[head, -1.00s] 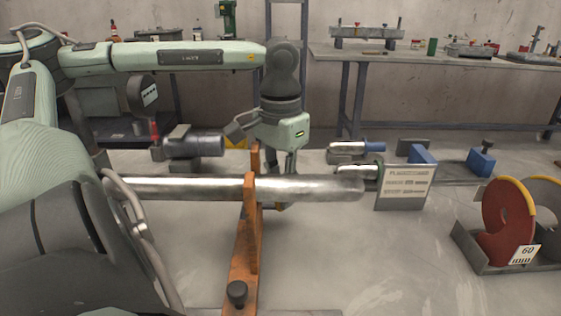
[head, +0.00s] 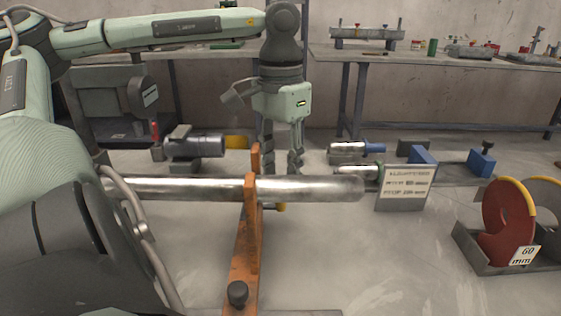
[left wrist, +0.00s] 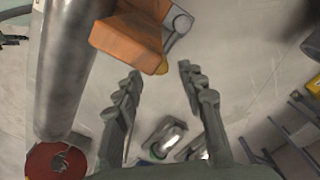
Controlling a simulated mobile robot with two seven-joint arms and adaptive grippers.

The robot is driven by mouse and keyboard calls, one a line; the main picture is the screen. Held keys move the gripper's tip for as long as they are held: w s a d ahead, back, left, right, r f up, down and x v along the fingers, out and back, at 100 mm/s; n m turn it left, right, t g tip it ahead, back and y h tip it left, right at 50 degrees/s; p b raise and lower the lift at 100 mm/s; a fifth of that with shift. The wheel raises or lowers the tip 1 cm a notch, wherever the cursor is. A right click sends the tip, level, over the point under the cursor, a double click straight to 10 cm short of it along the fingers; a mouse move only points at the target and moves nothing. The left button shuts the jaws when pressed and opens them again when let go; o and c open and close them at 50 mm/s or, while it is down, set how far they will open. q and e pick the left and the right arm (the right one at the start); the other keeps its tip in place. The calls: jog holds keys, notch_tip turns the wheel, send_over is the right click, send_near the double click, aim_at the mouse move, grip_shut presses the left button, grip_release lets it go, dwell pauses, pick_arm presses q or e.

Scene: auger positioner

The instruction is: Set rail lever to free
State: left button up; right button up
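My left gripper (head: 282,160) points down behind the tube, just right of the stand. Its fingers (left wrist: 160,97) are apart and empty, clear of the lever. My right gripper is not in view.
The tube (left wrist: 67,70) runs along the left of the wrist view. A labelled sign (head: 404,190) stands beyond the tube's right end. A tray with red discs (head: 508,222) is at right. A dark motor-like cylinder (head: 195,146) lies at left. Clear floor lies front right.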

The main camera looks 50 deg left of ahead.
pick_arm(q)
notch_tip(320, 180, up, 7)
jog(key=shift+r, duration=0.15)
dwell(0.6)
